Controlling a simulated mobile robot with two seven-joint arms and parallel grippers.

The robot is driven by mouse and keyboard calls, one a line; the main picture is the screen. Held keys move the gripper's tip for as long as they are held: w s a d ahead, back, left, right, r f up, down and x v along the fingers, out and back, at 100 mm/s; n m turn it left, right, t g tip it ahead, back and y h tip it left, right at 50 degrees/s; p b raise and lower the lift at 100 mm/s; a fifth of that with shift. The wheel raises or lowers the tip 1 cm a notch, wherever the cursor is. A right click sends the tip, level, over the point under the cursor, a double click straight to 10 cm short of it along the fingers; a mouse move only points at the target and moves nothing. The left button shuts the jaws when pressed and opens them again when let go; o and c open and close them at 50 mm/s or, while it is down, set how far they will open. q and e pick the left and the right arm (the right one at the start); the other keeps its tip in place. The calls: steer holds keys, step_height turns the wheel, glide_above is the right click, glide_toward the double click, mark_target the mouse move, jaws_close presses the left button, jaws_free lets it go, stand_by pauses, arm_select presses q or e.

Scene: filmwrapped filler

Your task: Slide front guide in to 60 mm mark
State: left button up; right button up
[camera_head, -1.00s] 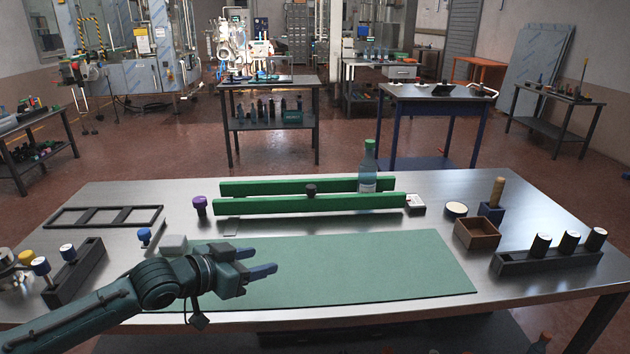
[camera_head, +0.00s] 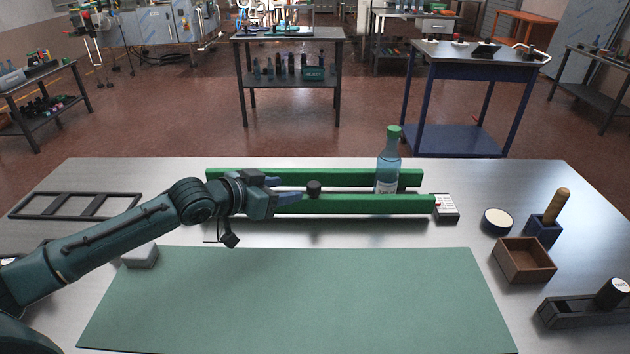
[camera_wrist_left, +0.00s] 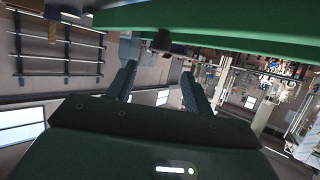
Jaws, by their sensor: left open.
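The front guide (camera_head: 365,204) is a long green bar lying across the table, with a black knob (camera_head: 314,188) near its middle. The rear guide (camera_head: 345,178) runs behind it, and a clear bottle with a green cap (camera_head: 388,160) stands between the two. My left gripper (camera_head: 285,193) is over the left part of the front guide, its fingers pointing right toward the knob. In the left wrist view its fingers (camera_wrist_left: 158,85) are apart and empty, with the knob (camera_wrist_left: 162,41) beyond them beneath the green bar (camera_wrist_left: 220,25). My right gripper is not in view.
A white card-like block (camera_head: 446,208) sits at the guides' right end. A round lid (camera_head: 497,221), a wooden box (camera_head: 524,260) and a black rack (camera_head: 585,312) stand at the right. A black frame (camera_head: 75,206) lies at the left.

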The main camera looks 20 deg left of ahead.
mark_target(311, 186)
arm_select(q)
steer(key=x, duration=1)
steer(key=shift+w+f, duration=0.15)
steer(key=shift+w, duration=0.1)
steer(key=shift+c, duration=0.4)
jaws_close()
